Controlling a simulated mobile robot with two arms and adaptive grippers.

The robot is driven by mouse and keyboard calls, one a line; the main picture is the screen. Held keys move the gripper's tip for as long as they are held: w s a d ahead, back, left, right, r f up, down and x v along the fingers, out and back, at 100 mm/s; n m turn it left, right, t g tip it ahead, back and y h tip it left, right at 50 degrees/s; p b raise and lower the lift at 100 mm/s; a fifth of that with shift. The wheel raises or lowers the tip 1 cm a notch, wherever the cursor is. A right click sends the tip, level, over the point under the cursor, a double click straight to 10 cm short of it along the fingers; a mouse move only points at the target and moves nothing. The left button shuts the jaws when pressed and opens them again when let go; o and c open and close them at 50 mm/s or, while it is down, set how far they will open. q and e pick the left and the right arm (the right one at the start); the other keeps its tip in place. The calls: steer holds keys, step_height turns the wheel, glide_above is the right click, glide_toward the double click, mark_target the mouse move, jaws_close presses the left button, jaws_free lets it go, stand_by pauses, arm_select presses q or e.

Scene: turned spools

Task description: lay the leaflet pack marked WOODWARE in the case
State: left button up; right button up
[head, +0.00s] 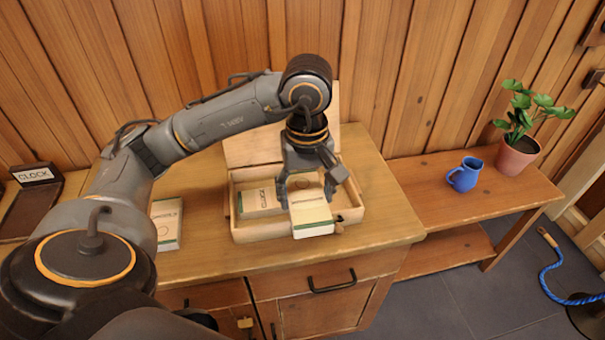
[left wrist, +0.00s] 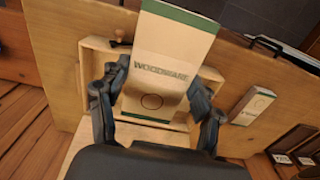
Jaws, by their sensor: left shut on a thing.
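The leaflet pack marked WOODWARE (left wrist: 165,62), pale with a green band, is between the fingers of my left gripper (left wrist: 157,105). In the head view this pack (head: 311,214) hangs tilted from my left gripper (head: 306,186), over the front right part of the case. The case (head: 240,235) is a shallow light wooden box with its lid raised at the back. Another pale pack (head: 258,201) lies in its left part. The wrist view shows the case (left wrist: 98,44) behind the held pack, which hides much of its inside. My right gripper is out of view.
Another pack (head: 167,226) lies on the counter (head: 385,225) left of the case, partly behind my arm. A dark tray with a CLOCK sign (head: 36,174) is at far left. A blue jug (head: 465,174) and potted plant (head: 517,155) stand on a lower bench at right.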

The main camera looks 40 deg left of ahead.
mark_target(314, 174)
arm_select(q)
steer(key=w+a+f, duration=0.1)
steer(key=w, duration=0.1)
steer(key=w+a+f+p, duration=0.1)
steer(key=w, duration=0.2)
steer(key=w+a+f, duration=0.2)
steer(key=w, duration=0.1)
steer(key=shift+w+p, duration=0.2)
steer(key=shift+p, duration=0.15)
steer(key=w+f, duration=0.1)
steer(key=w+a+f, duration=0.1)
steer(key=f, duration=0.1)
steer(key=w+f, duration=0.1)
steer(key=f, duration=0.1)
steer(key=shift+w+a+p, duration=0.15)
steer(key=shift+a+p, duration=0.2)
steer(key=shift+a, duration=0.05)
steer(key=shift+w+f, duration=0.2)
step_height(314, 174, down, 3)
steer(key=shift+a+p, duration=0.1)
steer(key=shift+p, duration=0.6)
steer(key=shift+w+f, duration=0.1)
steer(key=shift+f, duration=0.05)
steer(key=shift+f, duration=0.1)
